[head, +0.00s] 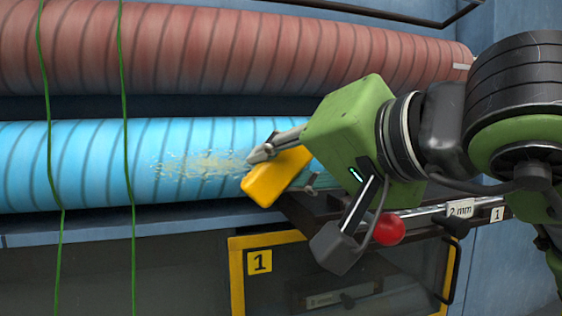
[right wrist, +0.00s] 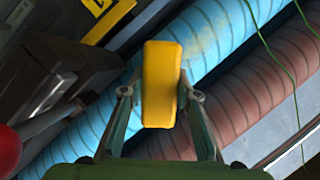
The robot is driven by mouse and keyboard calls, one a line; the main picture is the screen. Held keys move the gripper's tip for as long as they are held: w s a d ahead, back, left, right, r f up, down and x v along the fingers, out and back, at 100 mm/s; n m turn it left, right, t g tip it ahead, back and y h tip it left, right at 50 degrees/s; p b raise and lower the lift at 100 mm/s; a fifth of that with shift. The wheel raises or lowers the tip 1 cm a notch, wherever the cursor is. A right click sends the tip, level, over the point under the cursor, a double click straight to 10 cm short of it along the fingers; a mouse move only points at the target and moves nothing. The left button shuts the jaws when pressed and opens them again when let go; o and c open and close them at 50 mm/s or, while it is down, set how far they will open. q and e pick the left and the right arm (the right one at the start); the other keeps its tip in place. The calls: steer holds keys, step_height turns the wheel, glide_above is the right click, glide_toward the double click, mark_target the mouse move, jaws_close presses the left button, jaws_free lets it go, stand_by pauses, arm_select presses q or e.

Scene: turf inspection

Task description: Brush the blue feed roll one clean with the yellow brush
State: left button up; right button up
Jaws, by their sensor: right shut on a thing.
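The blue feed roll (head: 90,165) lies level across the head view, with dark spiral lines. A patch of pale yellowish debris (head: 200,165) sits on its front, left of my right gripper. My right gripper (head: 282,168) is shut on the yellow brush (head: 275,178), which is at the roll's front beside the debris. I cannot tell whether the brush touches the roll. In the right wrist view the yellow brush (right wrist: 160,85) stands between the two fingers, with the blue roll (right wrist: 215,45) behind it; its bristles are hidden. My left gripper is not in view.
A red-brown roll (head: 230,50) runs above the blue one. Two green strands (head: 128,150) hang in front of both rolls at left.

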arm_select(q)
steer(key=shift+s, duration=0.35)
arm_select(e)
steer(key=shift+w+a, duration=0.35)
steer(key=shift+w, duration=0.55)
steer(key=shift+s+a, duration=0.1)
